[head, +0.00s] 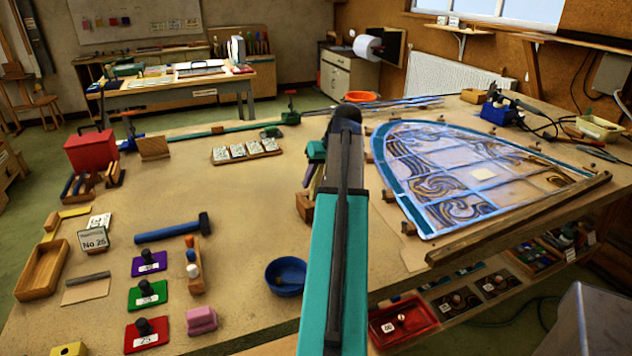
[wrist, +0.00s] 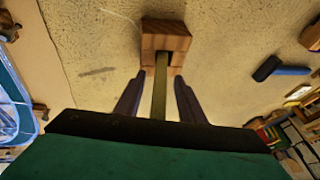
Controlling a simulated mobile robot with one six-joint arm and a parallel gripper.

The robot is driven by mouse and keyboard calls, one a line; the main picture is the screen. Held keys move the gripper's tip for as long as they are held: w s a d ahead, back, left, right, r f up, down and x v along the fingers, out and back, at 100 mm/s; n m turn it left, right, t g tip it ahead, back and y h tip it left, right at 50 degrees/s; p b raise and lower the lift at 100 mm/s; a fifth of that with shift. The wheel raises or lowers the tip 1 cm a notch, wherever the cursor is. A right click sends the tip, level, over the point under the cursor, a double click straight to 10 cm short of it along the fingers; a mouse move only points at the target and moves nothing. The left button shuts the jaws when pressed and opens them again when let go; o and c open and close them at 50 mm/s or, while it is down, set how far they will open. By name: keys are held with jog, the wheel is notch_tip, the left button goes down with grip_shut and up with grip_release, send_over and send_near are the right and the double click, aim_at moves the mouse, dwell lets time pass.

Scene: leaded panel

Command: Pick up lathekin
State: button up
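The thin flat olive-brown stick, which looks like the lathekin (wrist: 160,88), stands in a slotted wooden block (wrist: 166,38) in the wrist view and points up toward the camera. My gripper (wrist: 160,78) is open, with one dark finger on each side of the stick and a visible gap on both sides. The fingertips are close to the block.
The leaded panel (head: 470,172) lies right of my arm, with a wooden batten (head: 520,218) along its near edge. A blue bowl (head: 286,277), a blue hammer (head: 172,229) and a wooden tray (head: 42,270) are left. The bench between bowl and number blocks (head: 246,151) is clear.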

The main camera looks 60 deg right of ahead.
grip_shut()
jog(key=shift+r, duration=0.2)
jog(key=shift+s+d+r+b, duration=0.15)
jog(key=shift+d+r+b, duration=0.05)
jog(key=shift+r, duration=0.9)
jog(key=shift+s+d+r+b, duration=0.1)
jog(key=shift+d+r+b, duration=0.1)
jog(key=shift+r, duration=0.9)
jog(key=shift+s+d+r+b, duration=0.15)
jog(key=shift+d+r+b, duration=0.05)
jog(key=shift+r, duration=0.9)
jog(key=s+a+b, duration=0.2)
jog(key=s+a, duration=0.1)
jog(key=s, duration=1)
jog(key=shift+s, duration=0.4)
jog(key=shift+r, duration=0.1)
jog(key=shift+r+p, duration=0.4)
jog(key=shift+p, duration=0.3)
